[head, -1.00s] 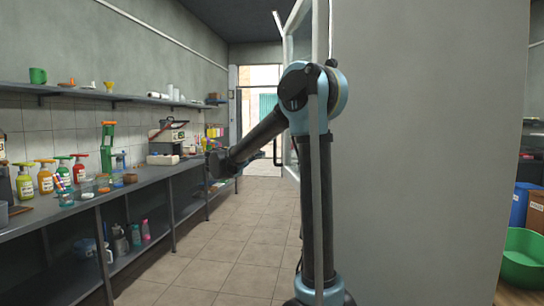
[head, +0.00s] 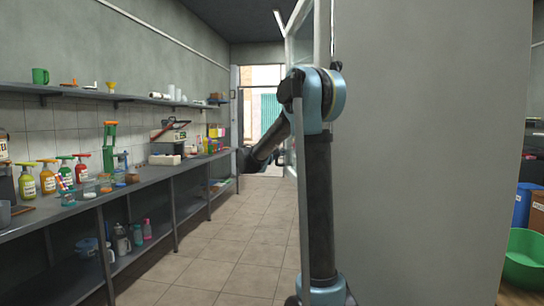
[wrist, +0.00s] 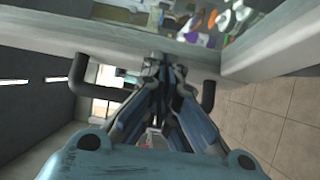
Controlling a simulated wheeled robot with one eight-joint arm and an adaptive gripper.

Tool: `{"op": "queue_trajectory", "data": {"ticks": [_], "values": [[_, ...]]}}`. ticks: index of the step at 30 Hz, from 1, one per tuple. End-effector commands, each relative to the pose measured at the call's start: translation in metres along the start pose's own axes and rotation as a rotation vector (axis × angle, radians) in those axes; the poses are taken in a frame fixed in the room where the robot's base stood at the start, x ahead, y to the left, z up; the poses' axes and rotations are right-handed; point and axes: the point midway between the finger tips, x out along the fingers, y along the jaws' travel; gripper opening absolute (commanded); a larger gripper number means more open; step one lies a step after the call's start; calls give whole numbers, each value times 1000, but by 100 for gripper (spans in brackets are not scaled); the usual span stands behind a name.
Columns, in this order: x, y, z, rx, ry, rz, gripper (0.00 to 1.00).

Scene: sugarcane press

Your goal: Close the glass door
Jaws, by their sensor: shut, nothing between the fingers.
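The glass door stands open, seen nearly edge-on, with its pale frame (head: 300,45) just right of the corridor in the head view. Its lower part is largely hidden behind my arm. In the wrist view a pale door frame bar (wrist: 110,38) crosses the top, with a dark handle (wrist: 78,78) on it. The handle shows on both sides of my gripper (wrist: 162,66), whose fingers hide its middle. The fingers are shut and empty in front of the bar; whether they touch it I cannot tell. In the head view my gripper is small and dark near the counter's far end.
A long grey counter (head: 120,187) with bottles and tools runs along the left wall, under a shelf (head: 55,90). A plain grey wall (head: 430,150) fills the right. The tiled floor (head: 215,255) between is clear. A bright doorway (head: 262,110) is at the back.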

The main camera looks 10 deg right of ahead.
Motion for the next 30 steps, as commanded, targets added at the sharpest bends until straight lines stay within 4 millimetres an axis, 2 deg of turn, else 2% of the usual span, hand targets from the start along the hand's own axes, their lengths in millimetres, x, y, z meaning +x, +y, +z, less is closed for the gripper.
{"op": "queue_trajectory", "data": {"ticks": [12,16,20,30], "values": [[2,0,2,0,0,0,0],[11,0,10,0,-24,0,0],[33,0,31,0,-86,0,0],[88,0,99,0,-268,0,0]]}}
